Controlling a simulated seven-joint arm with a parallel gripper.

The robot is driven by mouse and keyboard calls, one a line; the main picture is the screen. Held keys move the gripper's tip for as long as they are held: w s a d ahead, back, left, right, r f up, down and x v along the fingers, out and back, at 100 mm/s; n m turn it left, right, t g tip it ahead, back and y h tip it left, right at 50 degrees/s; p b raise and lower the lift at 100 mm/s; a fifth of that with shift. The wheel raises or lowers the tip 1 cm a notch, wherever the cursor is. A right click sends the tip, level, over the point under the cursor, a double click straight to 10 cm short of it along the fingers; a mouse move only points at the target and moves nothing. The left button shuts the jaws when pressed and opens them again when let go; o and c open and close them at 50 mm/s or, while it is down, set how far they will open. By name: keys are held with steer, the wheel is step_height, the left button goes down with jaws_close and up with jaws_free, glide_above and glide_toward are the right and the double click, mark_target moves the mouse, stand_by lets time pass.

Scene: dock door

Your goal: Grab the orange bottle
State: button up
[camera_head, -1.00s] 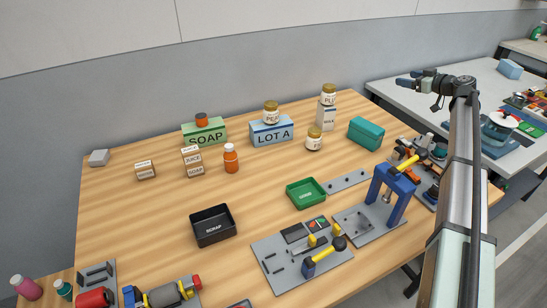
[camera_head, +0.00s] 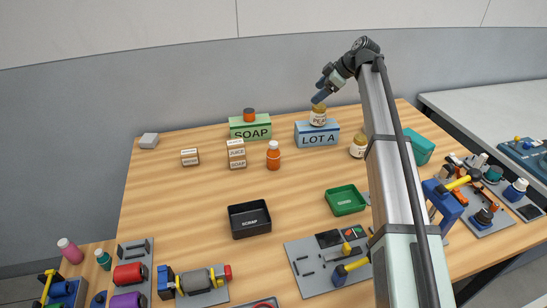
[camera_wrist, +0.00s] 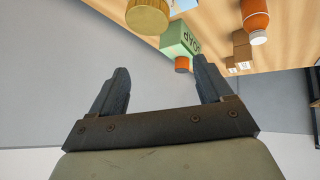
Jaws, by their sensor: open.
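The orange bottle (camera_head: 273,156) stands upright on the wooden table, right of the small stacked boxes, with a pale cap. It also shows in the wrist view (camera_wrist: 256,18) at the top right, beyond the fingers. My gripper (camera_head: 318,98) is above the jar on the blue LOT A box, to the right of the orange bottle and higher. In the wrist view, my gripper (camera_wrist: 158,82) has its two fingers apart with nothing held between them. A second orange item (camera_head: 249,114), short, sits on the green SOAP box (camera_head: 250,132).
The blue LOT A box (camera_head: 317,138) carries a gold-lidded jar (camera_head: 318,115). Small boxes (camera_head: 237,153) stand left of the bottle. A black SCRAP tray (camera_head: 236,231) and green tray (camera_head: 345,210) lie nearer. The table in front of the bottle is clear.

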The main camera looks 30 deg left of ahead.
steer(key=s+a+f+n+h, duration=0.1)
steer(key=s+a+h, duration=0.15)
steer(key=s, duration=0.25)
steer(key=s+a+f+h, duration=0.1)
steer(key=s+a, duration=0.2)
steer(key=s, duration=0.3)
steer(key=h, duration=0.3)
glide_above(274, 143)
steer(key=shift+g, duration=0.4)
steer(key=f, duration=0.8)
steer(key=shift+w+a+f, duration=0.15)
steer(key=shift+a+f, duration=0.1)
steer(key=shift+a, duration=0.1)
steer(key=shift+s+d+f, duration=0.1)
steer(key=shift+f, duration=1.25)
steer(key=shift+s+f, duration=0.1)
steer(key=shift+f, duration=1.2)
steer(key=c, duration=1.2)
steer(key=shift+c, duration=0.2)
steer(key=shift+r, duration=0.15)
